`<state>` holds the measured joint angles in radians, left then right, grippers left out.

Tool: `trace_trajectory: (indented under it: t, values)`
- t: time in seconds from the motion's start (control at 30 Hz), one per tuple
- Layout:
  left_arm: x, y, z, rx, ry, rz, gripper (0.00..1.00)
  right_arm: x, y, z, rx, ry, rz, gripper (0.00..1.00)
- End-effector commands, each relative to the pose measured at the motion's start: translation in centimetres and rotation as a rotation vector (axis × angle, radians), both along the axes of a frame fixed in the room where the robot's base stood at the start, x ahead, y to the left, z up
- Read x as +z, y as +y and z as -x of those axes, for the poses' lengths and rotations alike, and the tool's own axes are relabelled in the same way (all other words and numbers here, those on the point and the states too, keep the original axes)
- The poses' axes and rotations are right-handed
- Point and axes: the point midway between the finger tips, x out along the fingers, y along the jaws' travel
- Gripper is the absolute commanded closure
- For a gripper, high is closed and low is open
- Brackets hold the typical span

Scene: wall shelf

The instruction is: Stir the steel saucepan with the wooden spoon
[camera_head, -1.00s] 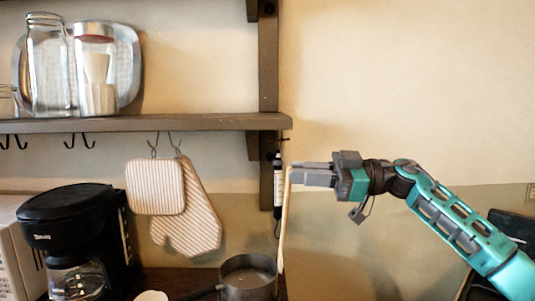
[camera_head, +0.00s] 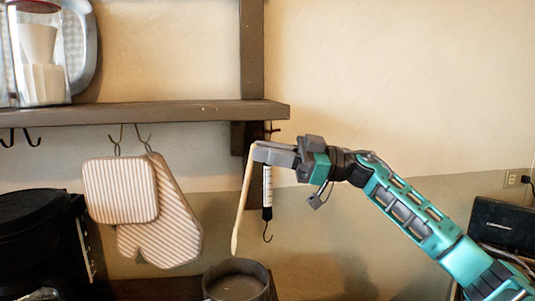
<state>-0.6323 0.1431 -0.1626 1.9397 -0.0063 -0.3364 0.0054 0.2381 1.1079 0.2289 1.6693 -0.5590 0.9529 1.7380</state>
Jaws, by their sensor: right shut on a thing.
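The wooden spoon (camera_head: 242,207) hangs down from my right gripper (camera_head: 256,150), which is shut on its upper end. The spoon is nearly upright, with its lower end tilted a little to the left. The steel saucepan (camera_head: 237,281) stands on the counter at the bottom of the view, partly cut off by the edge. The spoon's lower end appears just above the pan's rim in the picture; I cannot tell whether it is over the opening or behind it. My left gripper is not in view.
A wall shelf (camera_head: 190,110) runs above. A striped pot holder (camera_head: 121,190) and an oven mitt (camera_head: 160,231) hang from hooks. A hanging scale (camera_head: 267,190) is behind the spoon. A black coffee maker (camera_head: 40,235) stands at left. Wall space at right is open.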

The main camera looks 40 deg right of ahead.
Motion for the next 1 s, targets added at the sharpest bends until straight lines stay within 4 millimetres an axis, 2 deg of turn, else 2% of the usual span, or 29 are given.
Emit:
trace_trajectory:
  t: [0.8,1.0]
  values:
    - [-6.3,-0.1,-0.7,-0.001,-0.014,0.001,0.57,-5.2,0.1,3.0,0.000,0.000,0.000,1.00]
    - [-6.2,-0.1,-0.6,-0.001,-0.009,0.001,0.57,-6.2,0.0,2.4,0.000,0.000,-0.002,1.00]
